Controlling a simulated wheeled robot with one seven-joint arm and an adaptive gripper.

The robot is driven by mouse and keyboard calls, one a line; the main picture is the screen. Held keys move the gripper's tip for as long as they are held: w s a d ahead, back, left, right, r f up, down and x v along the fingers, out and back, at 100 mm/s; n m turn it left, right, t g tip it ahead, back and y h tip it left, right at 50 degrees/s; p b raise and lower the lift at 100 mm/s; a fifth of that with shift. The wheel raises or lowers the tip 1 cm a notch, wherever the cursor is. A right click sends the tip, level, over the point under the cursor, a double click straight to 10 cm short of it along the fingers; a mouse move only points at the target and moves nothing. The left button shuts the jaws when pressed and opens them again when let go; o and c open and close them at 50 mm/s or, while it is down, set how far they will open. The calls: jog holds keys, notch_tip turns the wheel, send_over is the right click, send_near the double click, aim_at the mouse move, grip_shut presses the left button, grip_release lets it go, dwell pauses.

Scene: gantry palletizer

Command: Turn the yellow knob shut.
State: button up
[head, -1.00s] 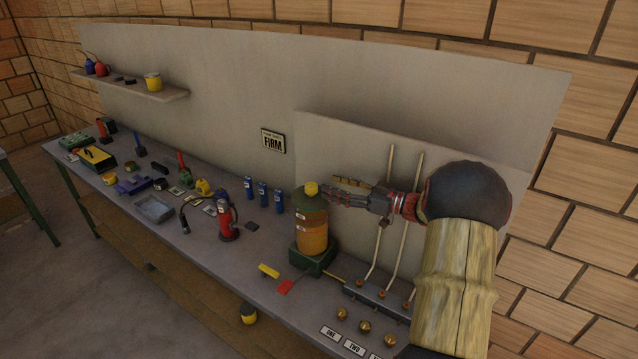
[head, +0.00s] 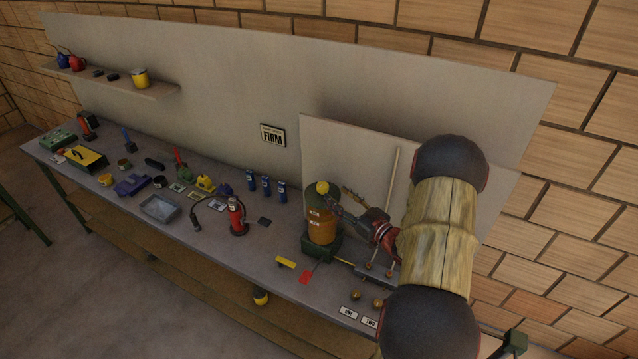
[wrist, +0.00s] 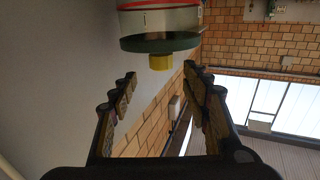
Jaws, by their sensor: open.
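The yellow knob (head: 322,187) sits on top of an orange cylinder (head: 321,228) with a green cap, standing on a dark green base on the bench. In the wrist view the knob (wrist: 160,62) juts from the green disc of the cap, and the picture looks upside down. My gripper (head: 340,198) is just right of the knob in the head view. In the wrist view my gripper (wrist: 161,77) is open, with its two fingers spread to either side of the knob's line. A gap shows between knob and fingers, and nothing is held.
A yellow block (head: 286,262) and a red piece (head: 305,277) lie in front of the cylinder. A pale panel (head: 350,150) rises close behind, and a pale rod stands beside my arm.

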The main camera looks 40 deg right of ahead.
aim_at(327, 188)
jog(key=shift+w, duration=0.2)
jog(key=w+p, duration=0.1)
jog(key=w, duration=0.6)
jog(key=shift+w+a, duration=0.15)
jog(key=shift+w, duration=0.1)
jog(key=shift+c, duration=1.4)
jog(key=c, duration=0.7)
jog(key=shift+c, duration=0.9)
